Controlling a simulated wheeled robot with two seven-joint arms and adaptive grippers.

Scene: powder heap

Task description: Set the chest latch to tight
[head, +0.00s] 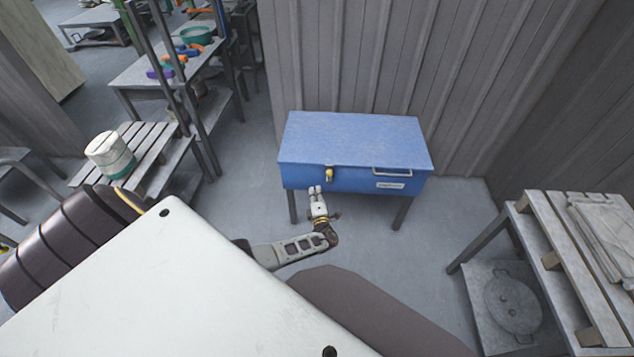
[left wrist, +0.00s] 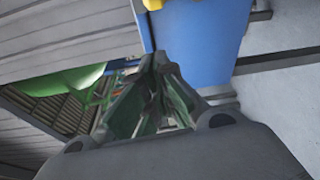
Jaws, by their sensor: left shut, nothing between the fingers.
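The blue chest (head: 352,140) stands on dark legs against the corrugated wall, with its lid down. A small yellow latch (head: 329,175) is on its front, left of the middle. My left gripper (head: 315,190) is shut and empty, just below and a little left of the latch; I cannot tell whether it touches the chest front. In the left wrist view the closed fingers (left wrist: 155,75) point toward the blue chest (left wrist: 195,45), and a bit of yellow (left wrist: 163,4), likely the latch, is cut off at the top edge. My right gripper is not in view.
A metal handle (head: 392,171) and a white label (head: 390,185) are on the chest front. A slatted bench with a white and green bucket (head: 110,154) stands at left. A slatted table (head: 560,262) stands at right. Floor between them is clear.

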